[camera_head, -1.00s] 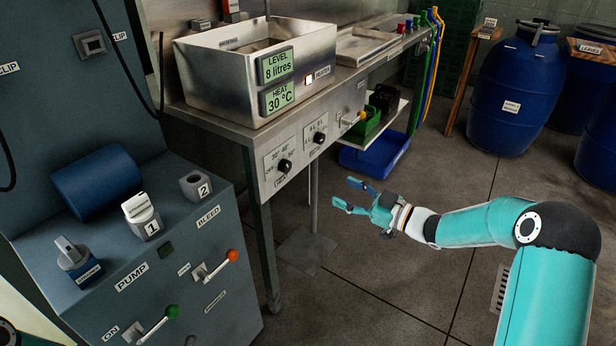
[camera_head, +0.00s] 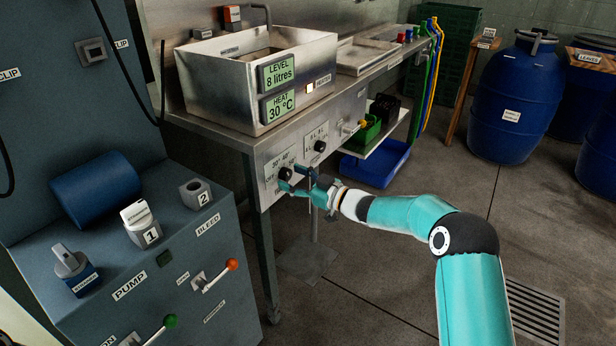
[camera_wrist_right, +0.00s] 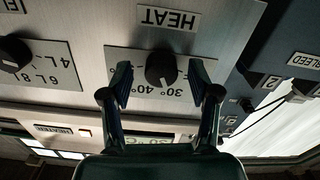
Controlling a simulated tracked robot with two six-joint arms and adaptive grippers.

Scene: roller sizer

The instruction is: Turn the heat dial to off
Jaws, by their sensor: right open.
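The heat dial is a black knob (camera_head: 285,174) on a pale plate on the front panel of the steel bench. In the right wrist view the knob (camera_wrist_right: 161,68) shows upside down under the label HEAT, with marks 30° and 40° visible. My right gripper (camera_head: 287,180) is at the dial. In the right wrist view its open fingers (camera_wrist_right: 160,88) stand one on each side of the knob, with gaps; contact cannot be told. The heat display (camera_head: 278,103) reads 30 °C. My left gripper is not in view.
The level dial (camera_head: 320,146) sits right of the heat dial; it also shows in the wrist view (camera_wrist_right: 14,52). The steel tank (camera_head: 215,85) stands above. A blue-grey pump cabinet (camera_head: 190,235) with levers is at left. A blue bin (camera_head: 378,170) is below the bench.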

